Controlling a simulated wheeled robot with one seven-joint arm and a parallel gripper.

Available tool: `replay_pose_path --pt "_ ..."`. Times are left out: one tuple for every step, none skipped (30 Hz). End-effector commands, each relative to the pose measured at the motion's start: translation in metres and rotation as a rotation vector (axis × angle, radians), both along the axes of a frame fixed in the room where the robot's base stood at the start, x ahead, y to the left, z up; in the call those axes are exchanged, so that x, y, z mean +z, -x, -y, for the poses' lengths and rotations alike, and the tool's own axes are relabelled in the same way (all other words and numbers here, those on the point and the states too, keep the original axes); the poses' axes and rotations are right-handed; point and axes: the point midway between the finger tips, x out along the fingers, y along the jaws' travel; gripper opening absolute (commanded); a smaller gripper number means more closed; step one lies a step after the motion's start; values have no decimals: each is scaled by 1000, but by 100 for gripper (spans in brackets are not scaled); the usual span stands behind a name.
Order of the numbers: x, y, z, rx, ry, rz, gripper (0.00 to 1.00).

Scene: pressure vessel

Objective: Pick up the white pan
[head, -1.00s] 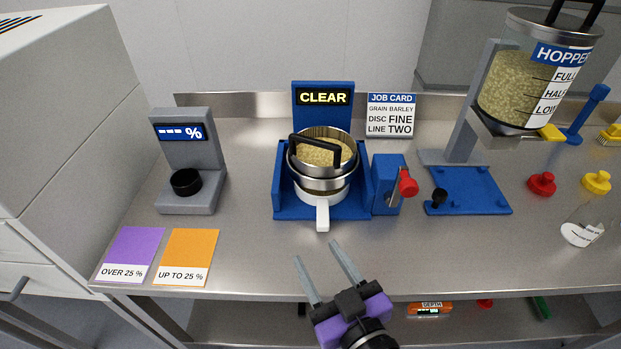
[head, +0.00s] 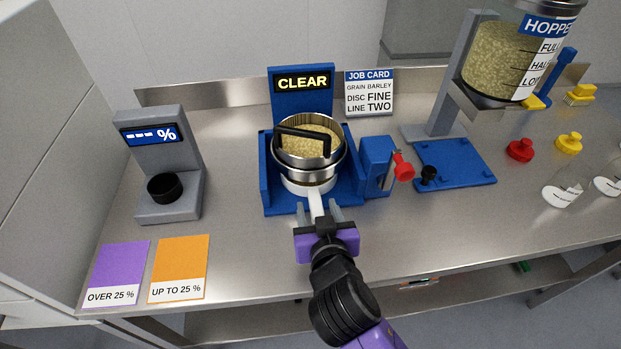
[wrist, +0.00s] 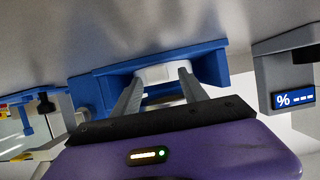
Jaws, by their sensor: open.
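The white pan (head: 296,186) sits in the blue stand (head: 267,178), under a steel sieve (head: 340,160) filled with grain and topped by a black handle (head: 301,135). The pan's white handle (head: 315,203) points toward the front of the table. My gripper (head: 319,213) is open, with its grey fingers on either side of that handle. In the wrist view the open fingers (wrist: 157,90) reach toward the white pan (wrist: 158,73). Whether they touch the handle I cannot tell.
A blue block with a red knob (head: 403,167) stands right of the pan. A grey meter (head: 168,170) stands left. Purple (head: 117,268) and orange (head: 180,262) cards lie front left. The hopper (head: 497,60) is back right. Steel table is bare in front of the stand.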

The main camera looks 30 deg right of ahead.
Motion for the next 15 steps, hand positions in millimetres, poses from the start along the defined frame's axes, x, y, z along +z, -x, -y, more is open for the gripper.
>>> replay_pose_path --pt "0 -8 3 -2 1 0 51" --pt "-1 -12 4 -1 2 -1 51" --pt "-4 -17 6 -1 0 0 51" --pt "-6 -21 7 -2 1 0 51" --pt "-8 -24 8 -1 0 0 51" --pt "-9 -27 9 0 0 0 51" --pt "-11 -29 9 0 0 -1 51" --pt "-11 -31 10 0 0 0 51" --pt "-12 -32 10 0 0 0 51" --pt "-13 -33 10 0 0 0 51" --pt "-13 -33 11 0 0 0 51" --pt "-13 -33 11 0 0 0 51" --pt "-13 -33 11 0 0 0 51" --pt "-13 -33 10 0 0 0 51" --pt "-13 -33 11 0 0 0 51"
